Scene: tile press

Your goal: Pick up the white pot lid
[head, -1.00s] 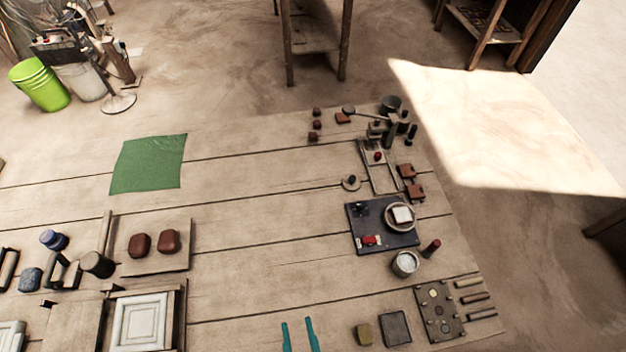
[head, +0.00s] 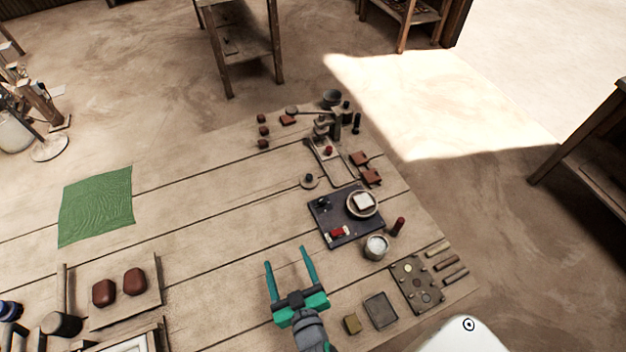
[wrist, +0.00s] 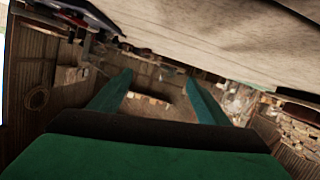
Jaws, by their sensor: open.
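The only lid-like thing that I see is a small pale disc with a dark knob, which I take for the white pot lid (head: 310,183). It lies flat on the wooden table, left of the dark board, in the head view.
A press (head: 335,125) stands behind the lid. A dark red cylinder (head: 398,227) stands right of the pot.

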